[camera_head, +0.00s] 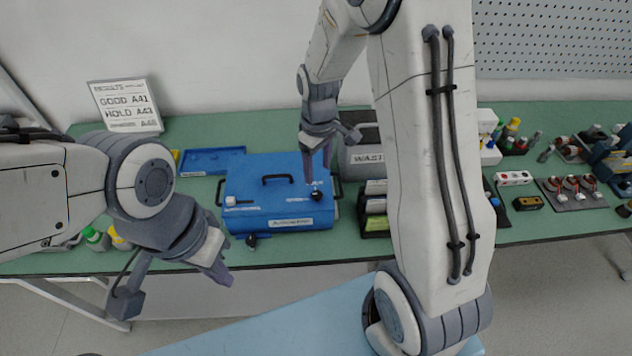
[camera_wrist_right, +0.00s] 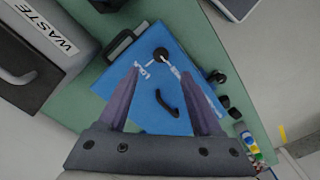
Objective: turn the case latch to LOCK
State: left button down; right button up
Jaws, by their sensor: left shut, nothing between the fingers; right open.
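The blue case (camera_head: 280,215) lies closed on the green table, with a black carry handle (camera_head: 278,179) on its lid. A round black latch knob (camera_head: 317,196) sits at the lid's right side; in the right wrist view the knob (camera_wrist_right: 160,54) lies ahead, between my fingertips in the picture. My left gripper (camera_head: 220,273) is shut and empty, in front of the table edge.
A grey waste bin (camera_head: 366,158) stands right behind the case. A black rack (camera_head: 375,222) is close on its right. A blue tray (camera_head: 212,161) and results sign (camera_head: 126,105) are at back left. Bottles (camera_head: 97,238) stand near my left arm.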

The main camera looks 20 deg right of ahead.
aim_at(317, 193)
notch_tip(317, 193, down, 9)
jog(key=shift+a+r+p, duration=0.1)
jog(key=shift+r+p, duration=0.1)
jog(key=shift+p, duration=0.55)
grip_shut()
